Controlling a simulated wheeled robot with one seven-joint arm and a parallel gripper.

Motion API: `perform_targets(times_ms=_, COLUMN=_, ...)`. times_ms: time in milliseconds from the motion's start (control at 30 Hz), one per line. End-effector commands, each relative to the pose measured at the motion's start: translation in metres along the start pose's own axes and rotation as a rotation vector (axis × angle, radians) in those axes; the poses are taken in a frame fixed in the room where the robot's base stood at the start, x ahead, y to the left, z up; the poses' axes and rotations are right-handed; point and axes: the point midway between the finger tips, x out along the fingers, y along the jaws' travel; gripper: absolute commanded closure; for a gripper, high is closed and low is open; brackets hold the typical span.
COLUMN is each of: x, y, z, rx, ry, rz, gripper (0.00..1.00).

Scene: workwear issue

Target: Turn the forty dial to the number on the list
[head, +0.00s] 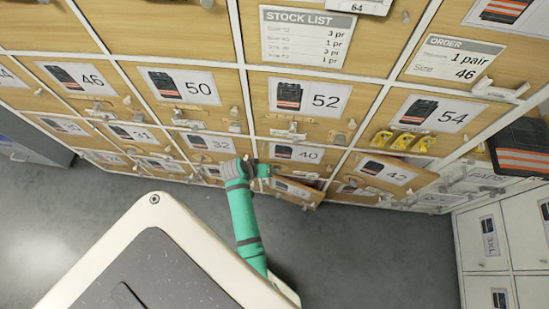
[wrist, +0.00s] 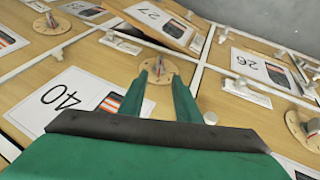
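The compartment door labelled 40 (head: 297,153) is in the middle of the wall of wooden doors in the head view. Its label (wrist: 68,98) is rotated at the left in the wrist view. A round wooden dial with a metal pointer (wrist: 160,68) sits beside that label, between my fingertips. My gripper (wrist: 161,75) is open, its two green fingers on either side of the dial's pointer; I cannot tell whether they touch it. In the head view my gripper (head: 262,170) is at the lower left of the 40 label. The stock list (head: 307,37) hangs above; its sizes are blurred.
An order card (head: 453,58) reading size 46 is at the upper right. The 42 door (head: 392,172) stands tilted out. Yellow pieces (head: 402,141) are below the 54 label. Dark striped workwear (head: 523,147) juts out at right. The grey floor below is clear.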

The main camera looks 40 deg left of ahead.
Motion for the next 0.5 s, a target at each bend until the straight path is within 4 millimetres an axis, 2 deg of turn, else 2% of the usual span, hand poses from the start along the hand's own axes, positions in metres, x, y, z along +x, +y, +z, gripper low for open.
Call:
perform_targets(times_ms=300, x=0.057, y=0.000, z=0.001, rx=-0.001, ry=-0.002, rz=-0.001, gripper=0.70)
perform_targets(times_ms=500, x=0.080, y=0.000, z=0.000, rx=0.000, ry=0.000, rz=-0.001, gripper=0.70)
